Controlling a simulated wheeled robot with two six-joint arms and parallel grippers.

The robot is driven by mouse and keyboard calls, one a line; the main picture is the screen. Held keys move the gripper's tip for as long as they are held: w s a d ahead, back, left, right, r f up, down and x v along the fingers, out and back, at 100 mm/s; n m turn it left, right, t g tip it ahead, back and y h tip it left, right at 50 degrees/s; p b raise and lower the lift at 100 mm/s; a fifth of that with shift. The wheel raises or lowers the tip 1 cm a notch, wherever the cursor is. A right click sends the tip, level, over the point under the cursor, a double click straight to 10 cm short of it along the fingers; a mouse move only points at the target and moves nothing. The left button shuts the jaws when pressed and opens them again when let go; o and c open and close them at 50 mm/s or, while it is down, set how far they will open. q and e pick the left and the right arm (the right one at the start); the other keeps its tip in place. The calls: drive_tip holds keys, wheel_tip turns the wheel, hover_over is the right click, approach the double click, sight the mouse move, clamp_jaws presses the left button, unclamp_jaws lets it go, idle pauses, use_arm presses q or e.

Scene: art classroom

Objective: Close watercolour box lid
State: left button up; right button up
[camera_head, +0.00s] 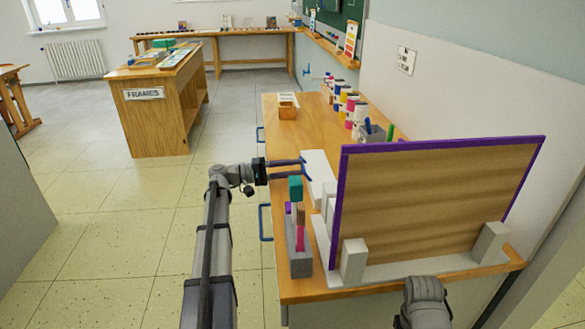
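No thing is labelled as the watercolour box. A pale, white box-like shape (316,165) lies on the wooden counter just beyond the framed board, which partly hides it; I cannot tell whether it is the watercolour box or how its lid stands. My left gripper (305,168) reaches in from the left at this shape's left side. Its two dark fingers with blue tips are apart, with nothing seen between them. I cannot tell whether they touch the shape. Only a grey part of my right arm shows at the bottom right; its gripper is not visible.
A purple-framed brown board (435,205) stands upright on a grey base (400,273). A grey holder (299,255) with coloured blocks is at the counter's left edge. A small wooden box (288,108) and several paint jars (351,113) stand farther back. The counter (285,140) is bare between.

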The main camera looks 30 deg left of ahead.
use_arm(q)
drive_tip(key=shift+o, duration=0.2)
drive_tip(key=v, duration=0.7)
drive_tip(key=shift+s+a, duration=0.25)
drive_tip(key=shift+a, duration=0.1)
idle(0.3)
